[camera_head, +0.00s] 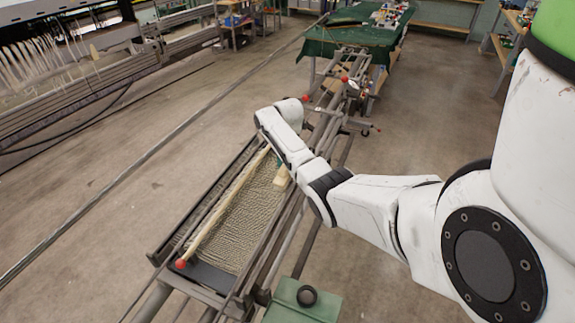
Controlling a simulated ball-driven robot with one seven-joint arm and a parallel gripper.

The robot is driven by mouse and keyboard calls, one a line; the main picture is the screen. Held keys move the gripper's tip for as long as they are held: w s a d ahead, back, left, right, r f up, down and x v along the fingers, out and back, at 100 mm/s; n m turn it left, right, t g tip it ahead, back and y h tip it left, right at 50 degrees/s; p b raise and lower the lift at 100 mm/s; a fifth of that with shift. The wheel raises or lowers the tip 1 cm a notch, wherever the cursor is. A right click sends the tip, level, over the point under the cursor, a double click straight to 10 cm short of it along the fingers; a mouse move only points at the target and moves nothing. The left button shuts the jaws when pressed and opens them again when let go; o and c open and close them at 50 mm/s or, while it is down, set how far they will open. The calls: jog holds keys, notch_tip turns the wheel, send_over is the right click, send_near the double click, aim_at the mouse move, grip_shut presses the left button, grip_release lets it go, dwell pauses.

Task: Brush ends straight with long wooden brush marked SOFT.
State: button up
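A long shallow frame (163,249) holds a bed of beige, rippled threads (238,232). A long pale wooden bar (226,206) with a red ball at its near end lies lengthwise over the threads. A short pale wooden piece (281,178) shows at the right side of the bed, partly hidden by my arm. It may be part of the brush; no SOFT marking can be read. My white arm reaches over the far end of the frame. My gripper is hidden behind my forearm and wrist, so its fingers and any hold do not show.
A green box (303,303) with a black ring on top stands at the near end. A green-covered table (356,38) with small items is at the back. A loom with white threads (40,62) is at the left. Open floor (440,110) lies at the right.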

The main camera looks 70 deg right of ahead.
jog(key=shift+r+p, duration=0.85)
jog(key=shift+r, duration=0.9)
jog(key=s+r, duration=0.4)
jog(key=s, duration=0.3)
jog(key=shift+s+a, duration=0.4)
jog(key=shift+a, duration=0.05)
